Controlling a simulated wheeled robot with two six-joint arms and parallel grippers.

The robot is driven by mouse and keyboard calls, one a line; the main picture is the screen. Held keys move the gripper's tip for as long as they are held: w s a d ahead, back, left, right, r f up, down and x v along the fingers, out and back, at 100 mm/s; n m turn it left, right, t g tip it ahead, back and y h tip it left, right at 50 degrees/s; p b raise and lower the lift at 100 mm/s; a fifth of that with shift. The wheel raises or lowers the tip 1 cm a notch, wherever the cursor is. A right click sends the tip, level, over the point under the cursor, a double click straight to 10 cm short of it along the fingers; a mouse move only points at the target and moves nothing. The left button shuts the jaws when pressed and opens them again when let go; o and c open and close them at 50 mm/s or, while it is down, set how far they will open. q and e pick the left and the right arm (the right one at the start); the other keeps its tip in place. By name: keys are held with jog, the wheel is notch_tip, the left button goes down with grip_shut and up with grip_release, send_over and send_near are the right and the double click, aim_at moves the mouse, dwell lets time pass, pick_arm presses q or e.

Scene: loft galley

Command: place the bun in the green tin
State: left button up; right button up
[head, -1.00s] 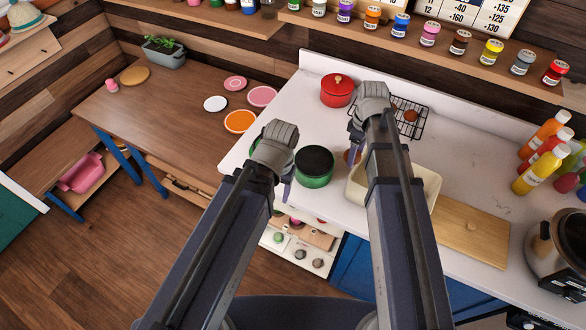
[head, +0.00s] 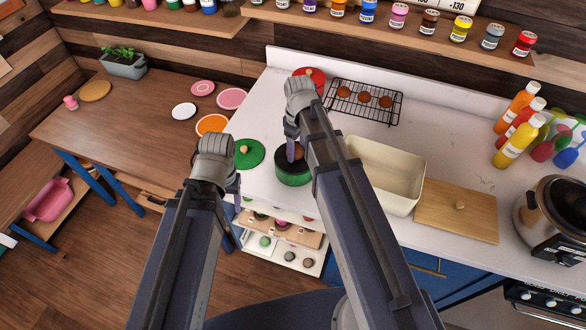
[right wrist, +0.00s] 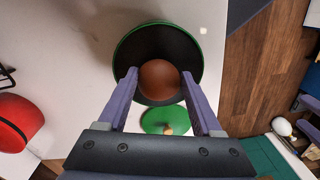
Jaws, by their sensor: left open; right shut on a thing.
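The green tin (head: 294,181) stands without its lid on the white counter, its dark inside showing. My right gripper (head: 295,150) is shut on a brown bun (head: 299,151) at the tin's mouth. In the right wrist view the bun (right wrist: 159,79) sits between the two fingertips, in front of the tin's dark inside (right wrist: 158,45); how deep it is, I cannot tell. The green lid (head: 250,155) lies on the counter left of the tin; it also shows in the right wrist view (right wrist: 155,118). My left gripper (head: 236,182) is open and empty, near the counter's left edge.
A wire rack (head: 352,109) with several buns is at the back, beside a red pot (head: 316,76). A cream bin (head: 388,190) and a cutting board (head: 470,222) are right of the tin. Bottles (head: 519,140) stand further right.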

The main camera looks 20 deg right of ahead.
aim_at(297, 149)
jog(key=shift+s+r+m+p, duration=0.1)
jog(key=shift+r+m+p, duration=0.5)
jog(key=shift+r, duration=0.35)
notch_tip(297, 149, down, 10)
jog(key=b, duration=1)
jog(key=shift+f, duration=0.2)
jog(key=shift+r, duration=0.15)
jog(key=o, duration=1.4)
jog(key=shift+c, duration=0.2)
notch_tip(297, 149, up, 12)
jog(key=p, duration=1.2)
jog(key=shift+d, duration=0.1)
jog(key=s+a+m+h, duration=0.1)
jog(key=s+a+m, duration=0.2)
jog(key=s+a, duration=0.8)
jog(key=s, duration=0.2)
jog(key=shift+s+h, duration=0.3)
